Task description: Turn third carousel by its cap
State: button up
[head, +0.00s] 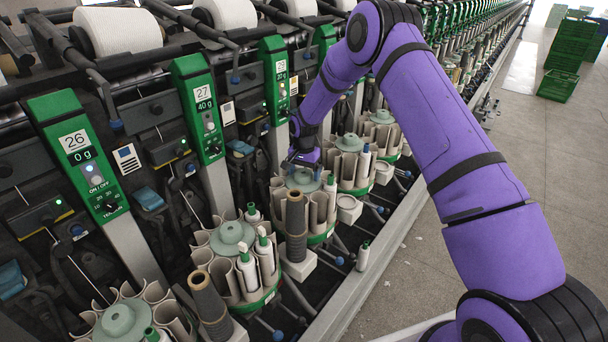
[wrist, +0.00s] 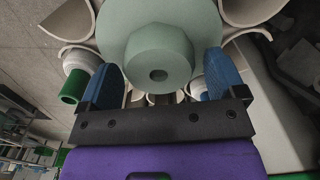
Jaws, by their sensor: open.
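The third carousel (head: 318,239) is a ring of cream curved pockets on a green base, with a pale green round cap on top. My purple arm reaches over to it, and my gripper (head: 303,164) is down at the cap (head: 300,181), partly hiding it. In the wrist view the cap (wrist: 117,31) is a disc with a faceted knob (wrist: 158,50) and a centre hole. My gripper's blue fingers (wrist: 162,78) are open, one on each side of the knob. A gap shows at the right finger; contact at the left finger is unclear.
A nearer carousel (head: 232,232) holds white bobbins, and a brown tube (head: 296,225) stands in front of the third one. A further carousel (head: 349,143) is close behind. Green winder panels (head: 196,105) line the left. A white bobbin with green end (wrist: 75,84) sits beside the left finger.

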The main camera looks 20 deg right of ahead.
jog(key=shift+f, duration=0.5)
jog(key=c, duration=1.3)
jog(key=shift+m, duration=0.4)
